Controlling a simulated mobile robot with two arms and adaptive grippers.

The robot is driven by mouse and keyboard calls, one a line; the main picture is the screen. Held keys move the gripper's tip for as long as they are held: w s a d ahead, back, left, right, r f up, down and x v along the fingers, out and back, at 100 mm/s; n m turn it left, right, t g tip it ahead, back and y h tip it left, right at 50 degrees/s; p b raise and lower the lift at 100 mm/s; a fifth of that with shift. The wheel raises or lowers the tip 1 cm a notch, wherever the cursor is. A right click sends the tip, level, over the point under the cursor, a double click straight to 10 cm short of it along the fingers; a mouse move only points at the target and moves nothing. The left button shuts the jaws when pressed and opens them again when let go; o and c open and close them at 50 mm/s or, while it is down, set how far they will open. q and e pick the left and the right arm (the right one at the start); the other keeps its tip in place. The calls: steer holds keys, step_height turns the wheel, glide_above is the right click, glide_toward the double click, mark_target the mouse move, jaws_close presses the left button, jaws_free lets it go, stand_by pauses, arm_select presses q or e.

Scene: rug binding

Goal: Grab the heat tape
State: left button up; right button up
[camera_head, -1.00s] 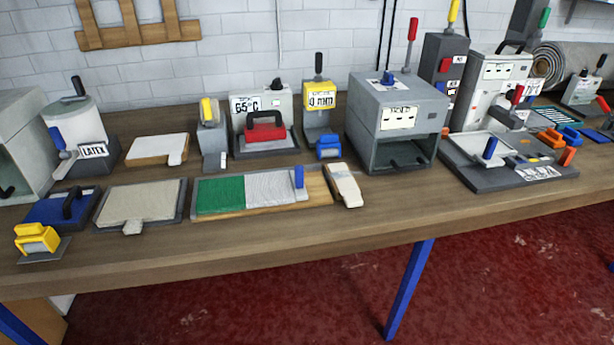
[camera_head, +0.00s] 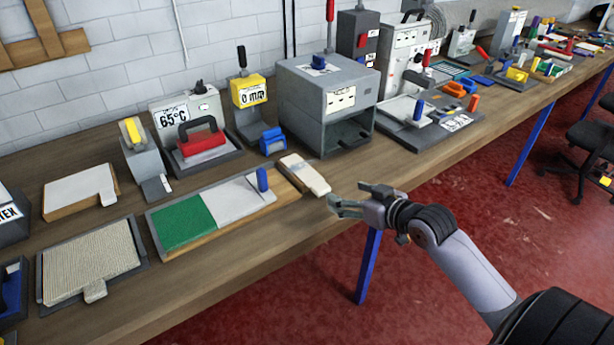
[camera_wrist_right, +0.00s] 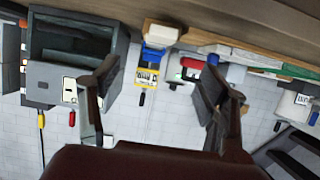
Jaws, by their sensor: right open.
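No label in view reads heat tape, so I cannot tell for sure which item it is. A cream, strip-like piece with a brown side (camera_head: 303,175) lies near the bench's front edge, left of the grey box. A grey stand with a yellow wheel and a white tab (camera_head: 138,150), like a tape dispenser, is farther left. My right gripper (camera_head: 350,200) is open and empty, at the bench's front edge, just right of the cream piece and apart from it. In the wrist view its fingers (camera_wrist_right: 158,78) are spread, with the cream piece (camera_wrist_right: 162,33) beyond them. My left gripper is not in view.
A green and white board (camera_head: 185,222) with a blue handle lies left of the cream piece. Behind stand the 65°C iron stand (camera_head: 190,115), the yellow 0 mm device (camera_head: 249,95) and the open grey box (camera_head: 325,90). Bare bench (camera_head: 230,290) runs along the front.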

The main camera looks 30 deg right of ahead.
glide_toward(318, 184)
steer(key=x, duration=0.4)
steer(key=shift+r+p, duration=0.25)
steer(key=shift+p, duration=0.05)
steer(key=shift+p+x, duration=0.5)
steer(key=shift+x, duration=2.25)
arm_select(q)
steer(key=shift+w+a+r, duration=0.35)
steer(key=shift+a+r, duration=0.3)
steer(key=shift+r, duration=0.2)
arm_select(e)
steer(key=shift+s+f, duration=0.1)
steer(key=shift+f, duration=0.05)
steer(key=shift+c, duration=0.4)
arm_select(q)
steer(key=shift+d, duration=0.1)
arm_select(e)
steer(key=c, duration=1.1)
steer(key=shift+c, duration=0.2)
